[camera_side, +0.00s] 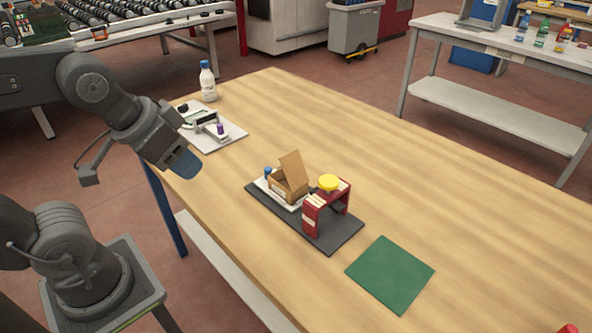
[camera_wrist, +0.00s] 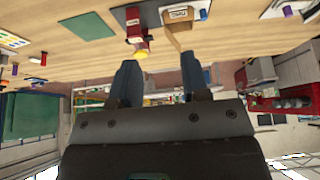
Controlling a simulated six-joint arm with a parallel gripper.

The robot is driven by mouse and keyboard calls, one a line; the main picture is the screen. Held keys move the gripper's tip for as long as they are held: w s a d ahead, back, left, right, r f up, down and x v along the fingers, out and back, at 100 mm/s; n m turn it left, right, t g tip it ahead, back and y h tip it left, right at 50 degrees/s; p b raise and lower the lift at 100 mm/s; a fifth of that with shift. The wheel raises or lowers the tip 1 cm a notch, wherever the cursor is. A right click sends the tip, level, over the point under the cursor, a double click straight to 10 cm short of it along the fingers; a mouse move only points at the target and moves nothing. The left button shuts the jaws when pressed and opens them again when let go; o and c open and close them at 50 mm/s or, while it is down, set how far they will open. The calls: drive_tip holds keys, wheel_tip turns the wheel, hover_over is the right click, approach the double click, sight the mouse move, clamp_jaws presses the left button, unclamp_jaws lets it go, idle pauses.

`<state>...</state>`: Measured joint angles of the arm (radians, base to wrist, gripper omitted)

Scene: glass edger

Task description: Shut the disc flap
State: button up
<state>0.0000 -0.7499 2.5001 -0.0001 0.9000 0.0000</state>
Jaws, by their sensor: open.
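A small brown cardboard box (camera_side: 287,188) stands on a dark grey base plate (camera_side: 339,240) on the table. Its flap (camera_side: 292,166) stands up, tilted open; I take this for the disc flap. Box (camera_wrist: 178,14) and flap (camera_wrist: 180,41) also show at the top of the wrist view. A red stand (camera_side: 312,213) with a yellow round top (camera_side: 328,181) is right of the box, on the same plate. My gripper (camera_side: 184,163) is left of the box, above the table's left edge, apart from everything. In the wrist view its blue fingers (camera_wrist: 158,72) are spread and empty.
A green mat (camera_side: 390,274) lies right of the plate. A white board with small tools (camera_side: 222,137) and a white bottle with a blue cap (camera_side: 208,82) are at the table's far left. The wooden table (camera_side: 440,190) is clear behind the plate.

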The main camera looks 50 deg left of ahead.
drive_tip(key=shift+w+r, duration=0.25)
drive_tip(key=shift+w, duration=0.15)
drive_tip(key=c, duration=0.3)
drive_tip(key=shift+g+y, duration=0.7)
drive_tip(key=shift+y, duration=0.2)
drive_tip(key=w, duration=0.3)
drive_tip(key=w+d+r, duration=0.1)
drive_tip(key=w, duration=0.2)
drive_tip(key=w+r, duration=0.1)
drive_tip(key=w, duration=0.2)
drive_tip(key=shift+w+d, duration=0.2)
drive_tip(key=shift+w, duration=0.2)
clamp_jaws()
drive_tip(key=w+d+f+y, duration=0.3)
drive_tip(key=w+d, duration=0.1)
drive_tip(key=w, duration=0.7)
approach(292, 156)
wheel_tip(292, 156, down, 3)
drive_tip(key=w+d, duration=0.1)
drive_tip(key=w, duration=0.1)
drive_tip(key=a, duration=0.1)
drive_tip(key=a+f, duration=0.1)
drive_tip(key=shift+w+a+f+n, duration=0.15)
drive_tip(key=shift+a+f+n, duration=0.15)
drive_tip(key=shift+a+n, duration=0.1)
drive_tip(key=shift+a+f, duration=0.25)
drive_tip(key=shift+a, duration=0.15)
